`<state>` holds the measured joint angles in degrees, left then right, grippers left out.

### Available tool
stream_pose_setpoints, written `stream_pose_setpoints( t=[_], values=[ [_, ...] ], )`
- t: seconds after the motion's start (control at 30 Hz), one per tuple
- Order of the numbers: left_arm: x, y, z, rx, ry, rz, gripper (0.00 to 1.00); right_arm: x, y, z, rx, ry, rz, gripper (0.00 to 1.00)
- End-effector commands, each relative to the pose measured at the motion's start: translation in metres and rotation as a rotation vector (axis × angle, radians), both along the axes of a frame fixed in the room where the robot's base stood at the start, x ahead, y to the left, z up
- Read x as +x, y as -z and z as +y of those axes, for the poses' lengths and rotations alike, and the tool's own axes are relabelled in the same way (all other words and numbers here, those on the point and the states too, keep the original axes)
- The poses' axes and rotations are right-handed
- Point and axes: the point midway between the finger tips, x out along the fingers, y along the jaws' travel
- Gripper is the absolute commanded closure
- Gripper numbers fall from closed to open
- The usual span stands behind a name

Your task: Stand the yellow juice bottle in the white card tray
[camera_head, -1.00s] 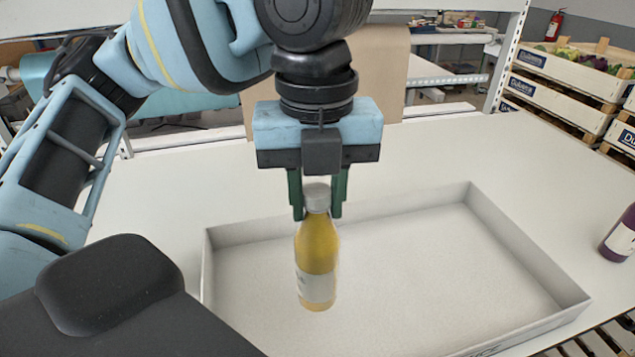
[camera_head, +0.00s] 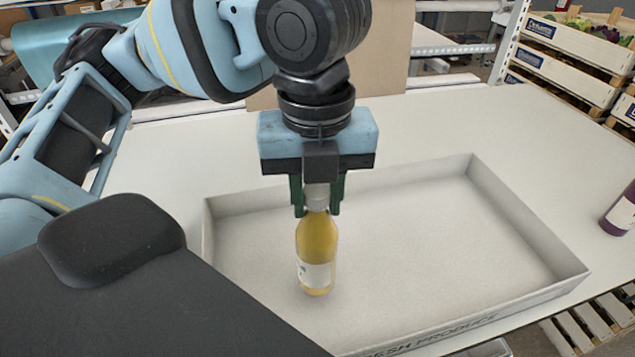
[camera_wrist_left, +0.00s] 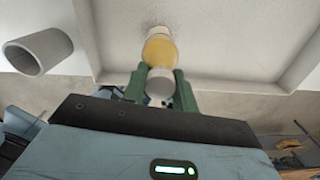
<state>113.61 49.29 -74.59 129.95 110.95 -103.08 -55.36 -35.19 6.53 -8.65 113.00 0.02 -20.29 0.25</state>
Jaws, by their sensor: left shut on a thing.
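The yellow juice bottle (camera_head: 316,243) has a pale cap and a white label and is upright. My left gripper (camera_head: 318,205) is shut on its neck from above. The bottle is over or in the left part of the white card tray (camera_head: 540,297); I cannot tell for sure whether its base touches the tray floor. In the left wrist view the bottle (camera_wrist_left: 160,48) extends from between the green fingers (camera_wrist_left: 160,85) toward the tray floor (camera_wrist_left: 215,35). My right gripper is not in view.
A dark purple bottle (camera_head: 620,213) stands on the white table (camera_head: 150,180) right of the tray. Wooden crates (camera_head: 570,45) are stacked at the back right. A grey-white cup-like object (camera_wrist_left: 38,52) shows in the left wrist view. The tray's right part is empty.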

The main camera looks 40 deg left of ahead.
Motion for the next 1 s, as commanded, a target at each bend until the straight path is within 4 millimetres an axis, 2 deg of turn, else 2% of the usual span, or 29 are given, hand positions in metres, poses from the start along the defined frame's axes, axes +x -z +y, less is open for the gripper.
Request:
stream_pose_setpoints(
  t=[0.5, 1.0],
  values=[
    [0.000, 0.023, 0.000, -0.001, 0.001, -0.001, 1.00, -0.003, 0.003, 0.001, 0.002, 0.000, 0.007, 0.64],
    [0.000, 0.027, 0.000, -0.001, 0.001, -0.002, 1.00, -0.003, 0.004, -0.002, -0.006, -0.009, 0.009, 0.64]
  ],
)
